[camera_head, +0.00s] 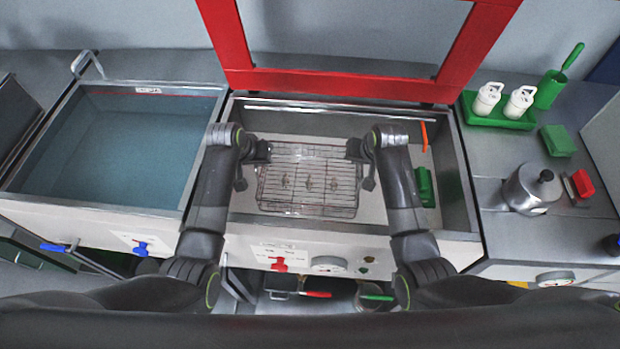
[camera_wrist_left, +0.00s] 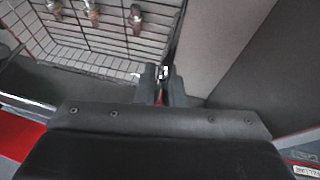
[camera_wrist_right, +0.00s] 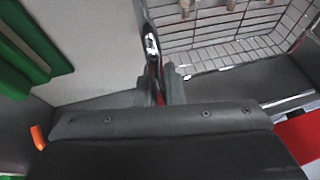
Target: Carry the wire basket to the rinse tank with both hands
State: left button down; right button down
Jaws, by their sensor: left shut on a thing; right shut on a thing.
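The wire basket (camera_head: 310,204) sits in the middle basin, under the raised red frame, with several small metal parts in it. My left gripper (camera_head: 252,174) is at the basket's left side, and in the left wrist view its jaws (camera_wrist_left: 162,88) are shut on the basket's edge. My right gripper (camera_head: 362,172) is at the right side, and in the right wrist view its jaws (camera_wrist_right: 165,85) are shut on a basket handle (camera_wrist_right: 152,45). Whether the basket touches the basin floor is hard to tell. A tank of clear bluish water (camera_head: 120,145) lies to the left, presumably the rinse tank.
A wall separates the water tank from the middle basin (camera_head: 462,190). A green block (camera_head: 425,187) and an orange item (camera_head: 424,136) lie at the basin's right. The red frame (camera_head: 345,84) stands behind. White bottles (camera_head: 487,98) and a metal pot (camera_head: 530,188) stand on the right counter.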

pick_arm(q)
jog(key=shift+r, duration=0.2)
pick_arm(e)
jog(key=shift+r, duration=0.2)
